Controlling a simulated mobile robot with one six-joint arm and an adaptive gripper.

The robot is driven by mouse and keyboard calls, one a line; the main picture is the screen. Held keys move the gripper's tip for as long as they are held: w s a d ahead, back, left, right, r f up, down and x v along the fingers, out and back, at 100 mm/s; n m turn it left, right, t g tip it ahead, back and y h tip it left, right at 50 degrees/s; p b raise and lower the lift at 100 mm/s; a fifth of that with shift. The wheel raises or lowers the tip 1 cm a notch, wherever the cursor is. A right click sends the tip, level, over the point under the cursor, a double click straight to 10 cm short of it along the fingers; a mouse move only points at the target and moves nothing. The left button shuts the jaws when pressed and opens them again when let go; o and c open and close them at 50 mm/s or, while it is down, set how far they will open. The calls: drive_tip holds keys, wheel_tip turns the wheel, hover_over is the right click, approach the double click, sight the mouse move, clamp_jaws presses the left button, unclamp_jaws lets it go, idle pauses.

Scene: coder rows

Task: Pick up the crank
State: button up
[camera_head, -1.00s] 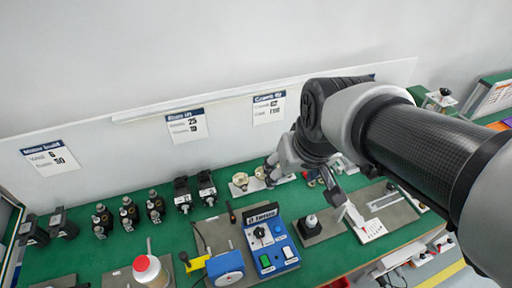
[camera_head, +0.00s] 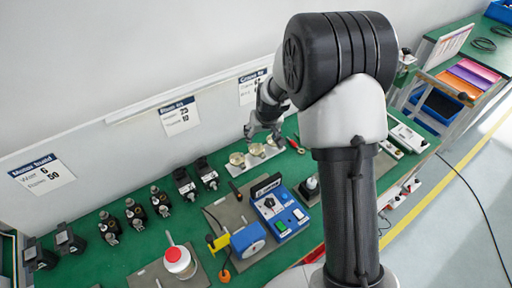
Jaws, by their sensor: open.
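I cannot tell for sure which part is the crank. A yellow arm-like piece (camera_head: 219,242) with a dark knob sits at the left side of a blue drum-shaped unit (camera_head: 247,239) on a grey mat. A pale plate (camera_head: 236,169) with round cream parts (camera_head: 257,150) on it lies farther back, near the wall. My gripper (camera_head: 263,135) is open, fingers pointing down, just above or behind this plate. Its fingers partly overlap the plate's far end in the picture. Nothing shows between them.
A blue control box (camera_head: 279,209) stands right of the drum unit. Several dark motor-like parts (camera_head: 134,213) line the back. My arm hides much of the bench's right side. Shelves with coloured trays (camera_head: 466,80) stand at far right.

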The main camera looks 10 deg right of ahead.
sight(257, 149)
drive_tip(key=b+x, duration=0.4)
drive_tip(key=x, duration=1.2)
drive_tip(key=shift+w+d+f+b, duration=0.1)
drive_tip(key=shift+f+b, duration=0.25)
drive_tip(key=shift+b, duration=0.05)
drive_tip(key=shift+r, duration=0.1)
drive_tip(key=shift+c, duration=0.4)
drive_tip(key=c, duration=0.8)
